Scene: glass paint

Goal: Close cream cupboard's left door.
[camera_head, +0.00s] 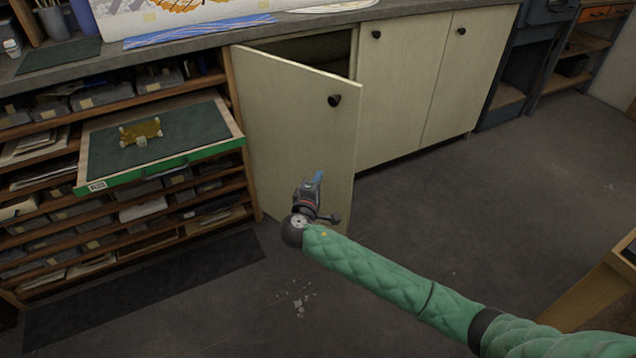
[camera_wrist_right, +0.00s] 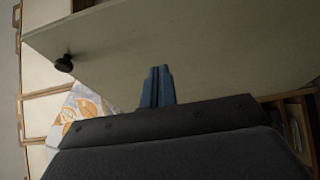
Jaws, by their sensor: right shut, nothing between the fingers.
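The cream cupboard's left door (camera_head: 290,125) stands partly open in the head view, swung out from its left edge. Its dark round knob (camera_head: 334,100) is near the upper right corner. A dark gap shows above and behind it. My right gripper (camera_head: 318,176) is shut and empty in front of the door's lower right part. In the right wrist view its blue fingers (camera_wrist_right: 157,86) point at the door's cream face (camera_wrist_right: 180,45); I cannot tell whether they touch. The knob (camera_wrist_right: 64,63) shows left of the fingers there. My left gripper is not in view.
Two closed cream doors (camera_head: 435,80) stand right of the open one. Left of it, a green-fronted drawer (camera_head: 170,171) sticks out from a wooden shelf rack, with a small brass-coloured object (camera_head: 140,130) on it. The floor (camera_head: 430,215) to the right is clear.

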